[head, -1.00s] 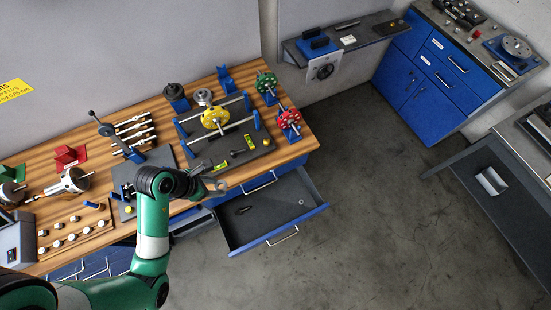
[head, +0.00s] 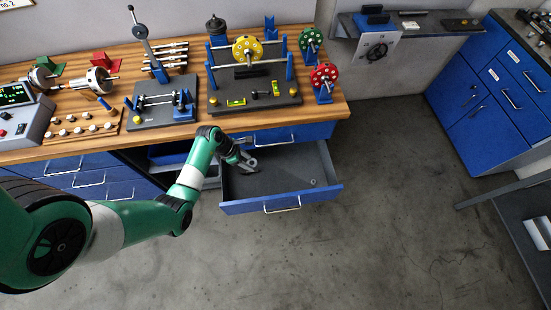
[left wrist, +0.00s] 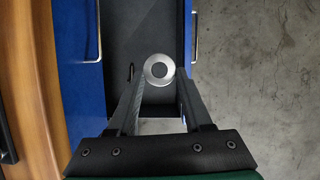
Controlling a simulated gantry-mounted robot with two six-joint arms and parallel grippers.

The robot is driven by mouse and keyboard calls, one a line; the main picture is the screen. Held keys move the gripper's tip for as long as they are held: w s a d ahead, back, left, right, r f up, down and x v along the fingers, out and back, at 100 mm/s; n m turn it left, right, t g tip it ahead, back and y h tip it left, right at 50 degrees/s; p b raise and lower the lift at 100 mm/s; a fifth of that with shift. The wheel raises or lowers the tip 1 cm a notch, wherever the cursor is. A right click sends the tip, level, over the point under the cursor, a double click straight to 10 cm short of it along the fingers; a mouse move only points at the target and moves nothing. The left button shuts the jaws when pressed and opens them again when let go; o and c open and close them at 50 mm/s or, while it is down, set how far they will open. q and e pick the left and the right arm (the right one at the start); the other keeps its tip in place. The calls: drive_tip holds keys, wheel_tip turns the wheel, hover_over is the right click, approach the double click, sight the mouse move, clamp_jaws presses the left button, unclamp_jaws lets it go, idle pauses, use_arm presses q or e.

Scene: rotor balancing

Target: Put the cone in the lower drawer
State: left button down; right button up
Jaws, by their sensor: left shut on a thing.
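My left gripper (head: 249,164) is over the open drawer (head: 262,207), near its left side. In the left wrist view the fingers (left wrist: 160,85) are shut on a round silver piece with a dark centre, the cone (left wrist: 159,69), seen end-on. The dark drawer floor (left wrist: 147,28) shows beyond it. The drawer is pulled out below a closed blue drawer (head: 305,133) under the bench top. I cannot tell the exact height of the cone above the floor. My right gripper is not in view.
A small ring (head: 313,182) lies at the drawer's right; its middle is clear. A dark small item (left wrist: 130,72) shows beside the left finger. Above, the wooden bench (head: 336,109) carries the rotor stand with the yellow disc (head: 247,50). Open grey floor lies in front.

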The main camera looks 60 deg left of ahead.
use_arm(q)
drive_tip(key=s+a+f+n+b, duration=0.1)
drive_tip(key=a+f+b, duration=0.3)
drive_tip(key=f+b, duration=0.45)
drive_tip(key=s+a+f+b, duration=0.1)
drive_tip(key=a+f+b, duration=0.2)
drive_tip(key=f+b, duration=0.55)
drive_tip(key=s+a+f+n+b, duration=0.15)
drive_tip(key=a+f+b, duration=0.35)
drive_tip(key=f, duration=0.5)
drive_tip(key=b, duration=0.8)
approach(268, 189)
drive_tip(key=shift+w+f+m+y, duration=0.25)
drive_tip(key=shift+w+f+y, duration=0.15)
drive_tip(key=shift+w+f, duration=0.2)
drive_tip(key=shift+w+d+f, duration=0.2)
drive_tip(key=shift+d+f, duration=0.05)
drive_tip(key=b+x, duration=0.1)
drive_tip(key=x, duration=0.1)
drive_tip(key=b+x, duration=0.2)
drive_tip(key=shift+s+d+f+b, duration=0.1)
drive_tip(key=shift+s+d+b, duration=0.15)
drive_tip(key=shift+s, duration=0.2)
drive_tip(key=shift+s+a, duration=0.1)
